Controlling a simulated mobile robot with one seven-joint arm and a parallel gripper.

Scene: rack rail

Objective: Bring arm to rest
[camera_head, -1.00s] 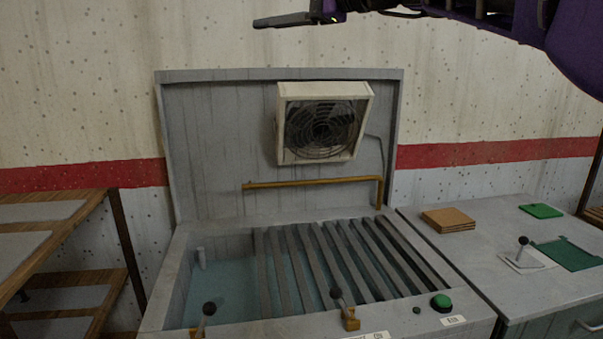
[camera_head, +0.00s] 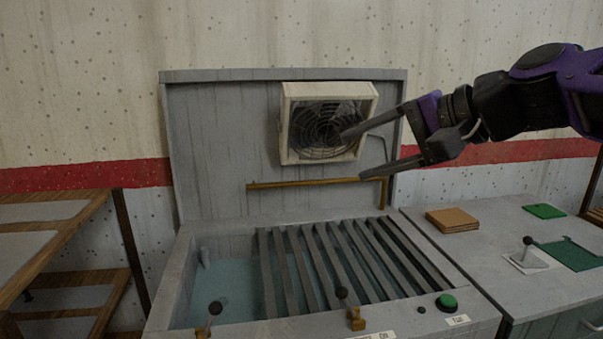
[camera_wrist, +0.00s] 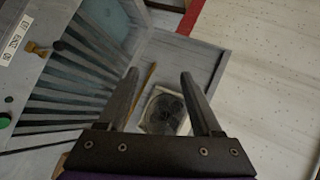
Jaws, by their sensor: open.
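My gripper (camera_head: 352,155) is open and empty. In the head view it hangs in the air at the upper right, its two dark fingers spread and pointing left. The upper finger overlaps the fan's right part in the picture, and the lower finger overlaps the end of the brass pipe. My dark and purple arm reaches in from the right edge. In the wrist view both fingers (camera_wrist: 162,88) stand apart, with the white-framed fan (camera_wrist: 165,112) seen between them. Whether the fingers touch anything cannot be told for certain, but nothing is held.
A grey basin with slanted slats (camera_head: 330,262) stands below, with a fan (camera_head: 327,122) and brass pipe (camera_head: 300,183) on its back panel. Black-knobbed levers and a green button (camera_head: 446,303) line its front. Brown tiles (camera_head: 452,219) lie on the right counter. A wooden shelf (camera_head: 60,240) stands left.

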